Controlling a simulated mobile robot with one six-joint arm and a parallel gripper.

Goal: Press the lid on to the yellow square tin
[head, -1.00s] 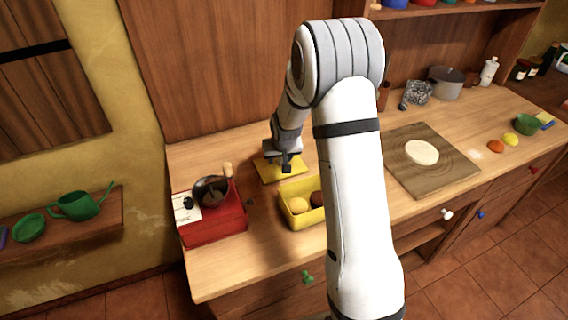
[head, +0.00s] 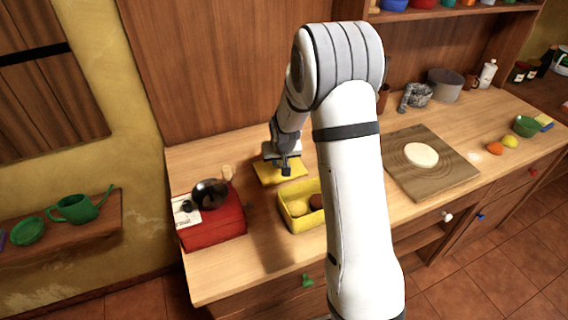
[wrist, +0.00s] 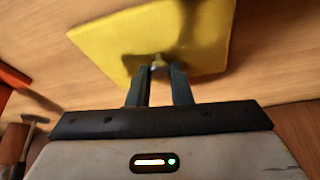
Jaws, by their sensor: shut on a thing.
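The yellow square tin (head: 302,222) stands open on the counter, with round brownish and yellowish things inside. My arm hides its right part. The flat yellow lid (head: 268,178) is behind the tin and a little to its left, under my gripper (head: 286,171). In the wrist view the lid (wrist: 115,45) spreads out beyond the fingertips. My gripper (wrist: 158,72) is shut on the small knob in the lid's middle. I cannot tell whether the lid touches the counter or is just above it.
A red box (head: 215,222) with a dark round pan-like thing on it stands left of the tin. A wooden board (head: 450,178) with pale dough (head: 421,155) lies to the right. The counter front is clear.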

